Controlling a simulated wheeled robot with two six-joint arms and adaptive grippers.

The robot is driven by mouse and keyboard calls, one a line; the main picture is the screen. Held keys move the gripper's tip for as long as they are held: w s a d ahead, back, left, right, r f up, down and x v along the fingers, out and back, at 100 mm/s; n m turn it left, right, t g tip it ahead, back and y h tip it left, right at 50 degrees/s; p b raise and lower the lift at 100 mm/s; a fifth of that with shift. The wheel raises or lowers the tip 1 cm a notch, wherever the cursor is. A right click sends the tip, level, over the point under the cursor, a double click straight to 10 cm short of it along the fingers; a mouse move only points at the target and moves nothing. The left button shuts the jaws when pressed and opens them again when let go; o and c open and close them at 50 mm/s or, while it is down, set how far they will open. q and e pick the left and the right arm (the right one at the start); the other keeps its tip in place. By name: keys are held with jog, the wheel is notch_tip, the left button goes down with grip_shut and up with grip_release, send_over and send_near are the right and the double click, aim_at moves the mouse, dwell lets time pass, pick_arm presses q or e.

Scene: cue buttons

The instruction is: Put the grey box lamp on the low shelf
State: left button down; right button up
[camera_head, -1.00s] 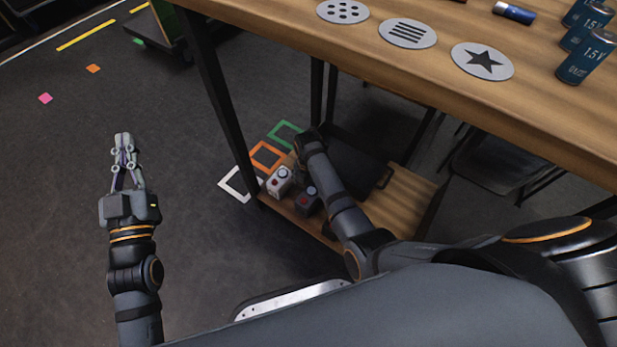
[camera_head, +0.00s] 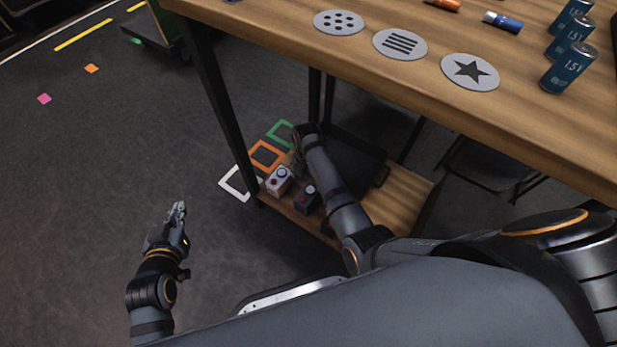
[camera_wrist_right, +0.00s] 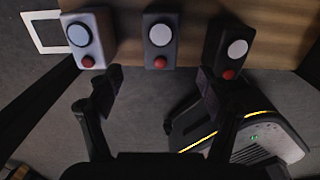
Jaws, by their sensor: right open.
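Three box lamps stand in a row on the low shelf (camera_head: 400,200), each with a round disc and a red button. In the right wrist view the left box (camera_wrist_right: 101,50) is pale, the middle box lamp (camera_wrist_right: 151,52) is dark grey, and the right box (camera_wrist_right: 220,55) is near black. The head view shows the pale box (camera_head: 270,188) and a dark box (camera_head: 303,208); the third is hidden there by my right arm. My right gripper (camera_wrist_right: 158,82) is open and empty, its fingertips apart just below the middle box in the picture. My left gripper (camera_head: 178,210) is off to the left over bare floor, holding nothing visible.
The tabletop (camera_head: 400,85) above the shelf carries round picture discs (camera_head: 400,55), cans (camera_head: 568,70) and markers. A dark tray (camera_head: 350,165) lies on the shelf behind my right arm. White (camera_head: 225,185), orange and green outlines mark the floor beside it.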

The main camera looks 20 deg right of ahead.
jog(key=s+d+r+m+t, duration=0.1)
jog(key=s+d+m+t, duration=0.35)
jog(key=m, duration=0.85)
jog(key=s+d+r+m+t, duration=0.1)
jog(key=s+r+m+t, duration=0.1)
jog(key=r+m+t, duration=0.2)
jog(key=s+d+r+m+t+y, duration=0.1)
jog(key=r+m+t, duration=0.3)
jog(key=r+m, duration=0.4)
notch_tip(320, 180, up, 4)
jog(key=shift+s+f, duration=0.25)
jog(key=shift+s, duration=0.1)
pick_arm(q)
jog(key=shift+p, duration=0.5)
